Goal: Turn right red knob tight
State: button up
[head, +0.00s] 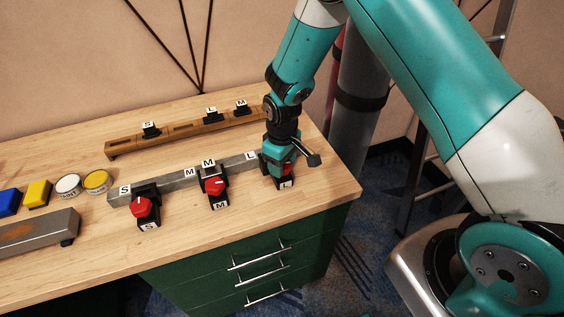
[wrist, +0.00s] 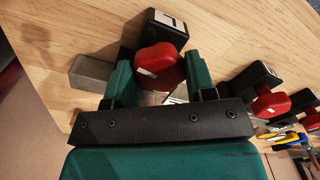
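The right red knob (wrist: 160,66) sits on a black block (wrist: 168,28) labelled L; a white mark shows on its face. My gripper (wrist: 160,72) has its two green fingers around this knob, one on each side, with no clear gap. In the head view my gripper (head: 279,158) comes down from above over the right knob and hides most of it; only a bit of red shows. The middle red knob (head: 214,186), labelled M, and the left red knob (head: 141,207), labelled S, stand free to the left on the same grey rail (head: 172,188).
A wooden rail (head: 180,133) with small black labelled pieces lies behind. The table's right edge (head: 345,193) is close to my gripper; drawers (head: 255,265) are below.

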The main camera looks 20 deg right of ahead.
jog(key=shift+o, duration=0.6)
notch_tip(320, 180, up, 18)
jog(key=b, duration=0.2)
jog(key=shift+f, duration=0.25)
jog(key=shift+s, duration=0.1)
jog(key=s+a+r+y, duration=0.1)
jog(key=s+r, duration=0.2)
jog(key=s, duration=0.5)
jog(key=s+a+r+y, duration=0.1)
jog(key=s+a+r, duration=0.1)
jog(key=s, duration=0.6)
jog(key=s+a+r+y, duration=0.1)
jog(key=s+r, duration=0.3)
jog(key=s, duration=0.4)
jog(key=shift+s+a+r+y, duration=0.3)
jog(key=shift+s+y, duration=0.1)
jog(key=shift+y, duration=0.2)
